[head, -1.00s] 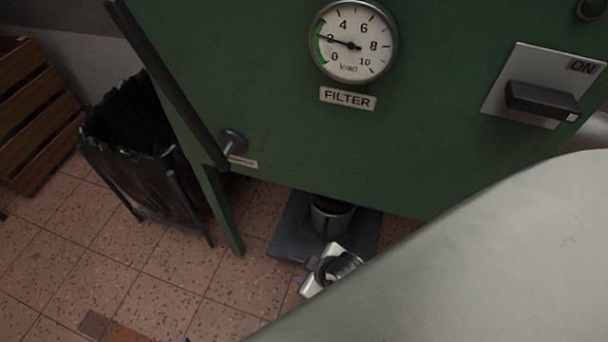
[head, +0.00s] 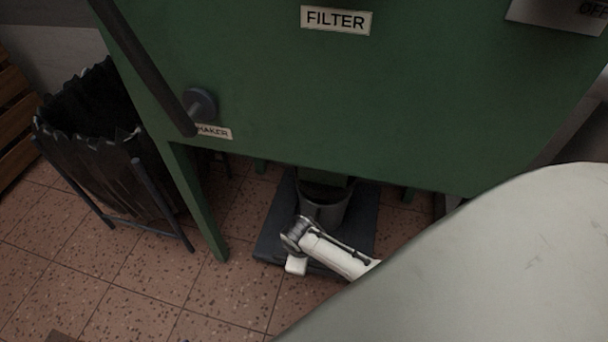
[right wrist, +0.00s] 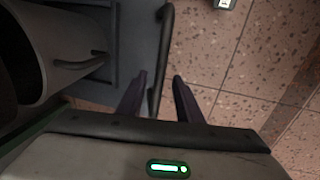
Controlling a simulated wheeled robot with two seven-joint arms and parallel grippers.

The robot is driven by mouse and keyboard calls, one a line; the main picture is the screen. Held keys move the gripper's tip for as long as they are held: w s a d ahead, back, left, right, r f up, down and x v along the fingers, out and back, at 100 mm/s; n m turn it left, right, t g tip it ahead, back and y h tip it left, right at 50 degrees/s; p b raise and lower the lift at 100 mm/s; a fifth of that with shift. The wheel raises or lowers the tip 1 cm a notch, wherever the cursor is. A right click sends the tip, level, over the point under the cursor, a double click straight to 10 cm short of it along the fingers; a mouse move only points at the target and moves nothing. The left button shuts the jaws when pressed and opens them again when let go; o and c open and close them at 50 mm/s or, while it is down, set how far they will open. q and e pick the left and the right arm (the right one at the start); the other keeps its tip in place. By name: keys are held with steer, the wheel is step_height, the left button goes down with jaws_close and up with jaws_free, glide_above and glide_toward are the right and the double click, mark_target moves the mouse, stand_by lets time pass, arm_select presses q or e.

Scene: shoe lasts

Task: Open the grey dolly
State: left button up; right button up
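The grey dolly (head: 272,228) is a low dark platform on the floor under the green machine. A grey metal bucket (head: 325,208) stands on it. In the right wrist view the dolly (right wrist: 130,35) has a dark bar handle (right wrist: 162,60) along its edge, and the bucket (right wrist: 22,65) is at the left. My right gripper (right wrist: 160,78) is open. The bar shows between its two fingers, closer to the left one; I cannot tell whether they touch. In the head view my right arm reaches down at the dolly's front edge, and its fingers are not clear. My left gripper is not in view.
The green machine (head: 330,110) overhangs the dolly, with a leg (head: 200,205) to its left. A bin with a black bag (head: 110,165) stands further left, beside a wooden crate (head: 14,115). Tiled floor (head: 140,285) is open in front.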

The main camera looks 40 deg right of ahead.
steer(key=shift+w+d+f, duration=0.1)
steer(key=shift+w+f, duration=0.05)
steer(key=shift+f, duration=0.55)
jaws_close()
